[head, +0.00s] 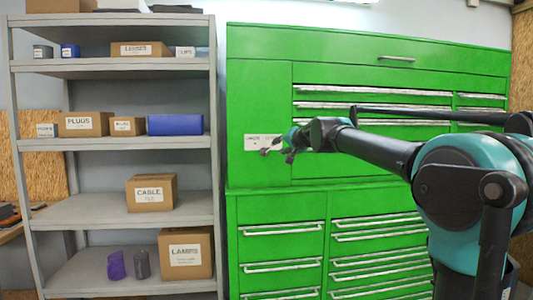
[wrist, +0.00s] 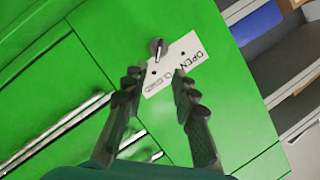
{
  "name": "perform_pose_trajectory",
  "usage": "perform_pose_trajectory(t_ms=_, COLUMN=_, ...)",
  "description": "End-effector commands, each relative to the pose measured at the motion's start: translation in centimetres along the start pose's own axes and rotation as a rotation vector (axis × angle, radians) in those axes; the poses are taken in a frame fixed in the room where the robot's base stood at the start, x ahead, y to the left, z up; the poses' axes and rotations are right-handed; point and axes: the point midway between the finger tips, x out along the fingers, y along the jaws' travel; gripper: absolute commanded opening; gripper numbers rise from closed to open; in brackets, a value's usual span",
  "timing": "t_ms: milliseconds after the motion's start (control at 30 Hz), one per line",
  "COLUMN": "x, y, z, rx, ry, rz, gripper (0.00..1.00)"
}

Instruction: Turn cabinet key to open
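The green cabinet (head: 260,95) stands at the middle and right of the head view. A white label plate (head: 252,142) is on its left door. In the wrist view the plate (wrist: 187,52) reads OPEN at one end, and a dark grey key or knob (wrist: 158,46) stands out at its edge. My gripper (wrist: 156,76) is open and empty, with its two fingers spread below the key, apart from it in the picture. In the head view my gripper (head: 282,150) is in front of the plate and hides part of it; the key is hard to make out there.
A grey shelf unit (head: 103,143) with labelled boxes, a blue bin (head: 175,125) and cups stands left of the cabinet. Drawers with metal handles (head: 284,227) lie below and right of the plate. My arm crosses in front of the cabinet from the right.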

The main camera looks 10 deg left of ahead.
Motion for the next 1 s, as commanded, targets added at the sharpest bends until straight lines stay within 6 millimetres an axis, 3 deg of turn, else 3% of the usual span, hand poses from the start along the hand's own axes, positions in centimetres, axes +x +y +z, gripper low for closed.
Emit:
perform_pose_trajectory(t_ms=300, x=6.1, y=0.0, z=0.1, rx=-0.002, ry=-0.001, rz=0.0, gripper=0.28)
perform_pose_trajectory(t_ms=600, x=10.7, y=0.0, z=0.1, rx=-0.001, ry=-0.001, rz=0.0, gripper=0.28)
perform_pose_trajectory(t_ms=1000, x=12.2, y=0.1, z=0.1, rx=-0.001, ry=-0.001, rz=0.001, gripper=0.28)
